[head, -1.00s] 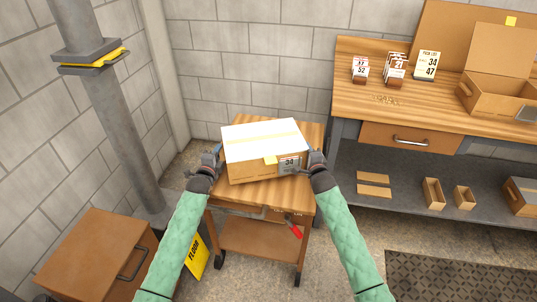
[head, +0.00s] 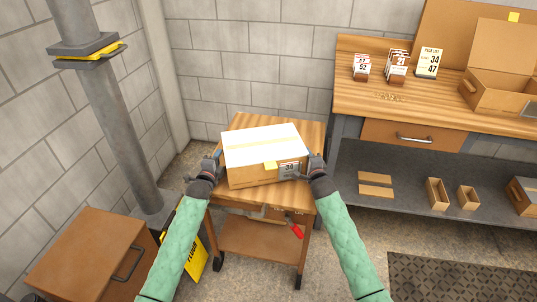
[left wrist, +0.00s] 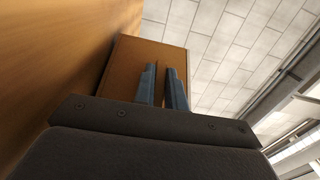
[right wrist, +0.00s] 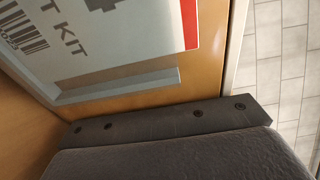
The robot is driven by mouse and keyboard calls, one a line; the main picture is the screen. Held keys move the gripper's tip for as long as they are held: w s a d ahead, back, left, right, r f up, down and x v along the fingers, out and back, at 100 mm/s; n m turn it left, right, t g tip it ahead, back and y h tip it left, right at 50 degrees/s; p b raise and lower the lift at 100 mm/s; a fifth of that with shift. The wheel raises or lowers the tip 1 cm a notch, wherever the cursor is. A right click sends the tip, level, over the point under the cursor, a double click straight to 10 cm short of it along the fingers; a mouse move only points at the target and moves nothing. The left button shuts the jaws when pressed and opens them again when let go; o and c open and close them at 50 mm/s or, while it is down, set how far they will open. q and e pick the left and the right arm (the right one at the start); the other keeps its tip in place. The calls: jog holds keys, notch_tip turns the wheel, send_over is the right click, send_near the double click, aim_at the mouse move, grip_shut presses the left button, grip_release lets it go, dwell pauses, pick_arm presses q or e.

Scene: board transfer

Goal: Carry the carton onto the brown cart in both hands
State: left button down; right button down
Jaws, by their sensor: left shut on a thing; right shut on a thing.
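The carton (head: 250,176) is a brown box with a white top, a yellow tag and a label reading 34. It is over the wooden top of the brown cart (head: 240,120), and I cannot tell whether its underside touches. My left gripper (head: 216,158) is shut on the carton's left side. My right gripper (head: 315,160) is shut on its right side, near the label. The left wrist view shows the left fingers (left wrist: 165,88) against a brown panel. The right wrist view shows the label (right wrist: 100,40) close up; the right fingers' hold is mostly hidden.
A workbench (head: 350,105) with cards and an open box (head: 495,95) stands at the right. A grey pillar (head: 115,130) and a brown cabinet (head: 85,255) are at the left. A yellow floor sign (head: 197,262) stands beside the cart. A red-handled tool (head: 296,231) shows on the cart's front.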

pick_arm(q)
jog(key=shift+f, duration=0.3)
pick_arm(e)
jog(key=shift+f, duration=0.3)
pick_arm(q)
jog(key=c, duration=1.5)
grip_release()
pick_arm(e)
jog(key=c, duration=1.5)
grip_release()
pick_arm(q)
jog(key=shift+o, duration=0.2)
pick_arm(e)
jog(key=shift+o, duration=0.2)
pick_arm(q)
jog(key=shift+s, duration=0.1)
jog(key=v, duration=1.2)
pick_arm(e)
jog(key=s, duration=0.4)
jog(key=s+d, duration=0.1)
jog(key=s, duration=0.7)
jog(key=shift+d, duration=0.4)
